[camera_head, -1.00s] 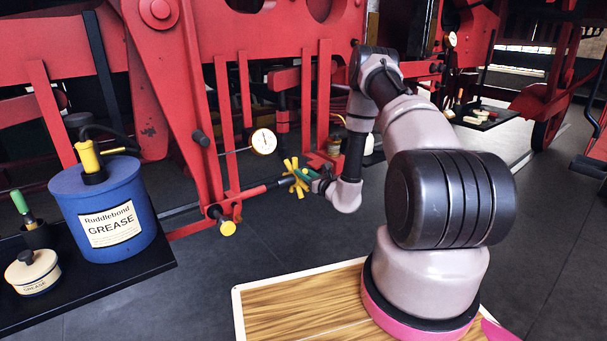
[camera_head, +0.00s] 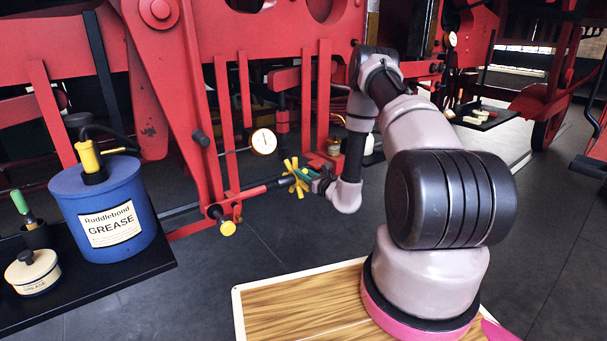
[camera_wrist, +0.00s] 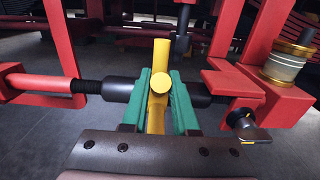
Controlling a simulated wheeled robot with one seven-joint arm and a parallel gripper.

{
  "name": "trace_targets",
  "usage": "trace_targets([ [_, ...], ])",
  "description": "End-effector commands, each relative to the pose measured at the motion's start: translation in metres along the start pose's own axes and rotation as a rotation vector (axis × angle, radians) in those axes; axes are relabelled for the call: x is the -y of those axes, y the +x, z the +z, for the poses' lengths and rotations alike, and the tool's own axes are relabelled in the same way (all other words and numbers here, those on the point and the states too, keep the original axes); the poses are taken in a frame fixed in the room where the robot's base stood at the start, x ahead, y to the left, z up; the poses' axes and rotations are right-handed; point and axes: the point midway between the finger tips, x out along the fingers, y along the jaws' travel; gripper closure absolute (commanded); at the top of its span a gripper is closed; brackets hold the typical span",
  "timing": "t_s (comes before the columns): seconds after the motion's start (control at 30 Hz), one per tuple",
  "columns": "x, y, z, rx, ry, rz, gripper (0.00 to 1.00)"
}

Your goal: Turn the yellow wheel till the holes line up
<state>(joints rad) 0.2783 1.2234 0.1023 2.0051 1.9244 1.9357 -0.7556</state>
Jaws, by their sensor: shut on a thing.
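The yellow wheel (camera_head: 297,177) is a spoked handwheel on a dark horizontal rod beside the red frame. In the wrist view the yellow wheel (camera_wrist: 160,62) shows as a spoke pointing up and a round spoke end facing me. My gripper (camera_head: 308,175) is at the right side of the wheel. In the wrist view the green fingers of my gripper (camera_wrist: 160,98) are shut on the wheel, one on each side of a spoke. A black sleeve (camera_wrist: 122,90) runs behind the fingers, with threaded rod to its left. I cannot make out the holes.
A dial gauge (camera_head: 263,141) is left of and above the wheel. A blue grease tub (camera_head: 105,208) stands on a black bench (camera_head: 120,277) at the left. A brass-topped jar (camera_wrist: 284,64) stands close right in the wrist view. Floor below the wheel is clear.

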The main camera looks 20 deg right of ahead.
Motion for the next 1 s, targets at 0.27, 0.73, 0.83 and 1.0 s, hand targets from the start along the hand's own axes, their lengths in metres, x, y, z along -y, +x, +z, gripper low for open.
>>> trace_targets([
  [0.27, 0.0, -0.002, -0.004, -0.002, 0.0, 0.0, 1.0],
  [0.73, 0.0, -0.016, -0.034, -0.005, 0.001, -0.002, 1.0],
  [0.83, 0.0, -0.017, -0.037, -0.004, 0.0, -0.001, 1.0],
  [1.0, 0.0, -0.017, -0.037, -0.004, 0.0, -0.001, 1.0],
])
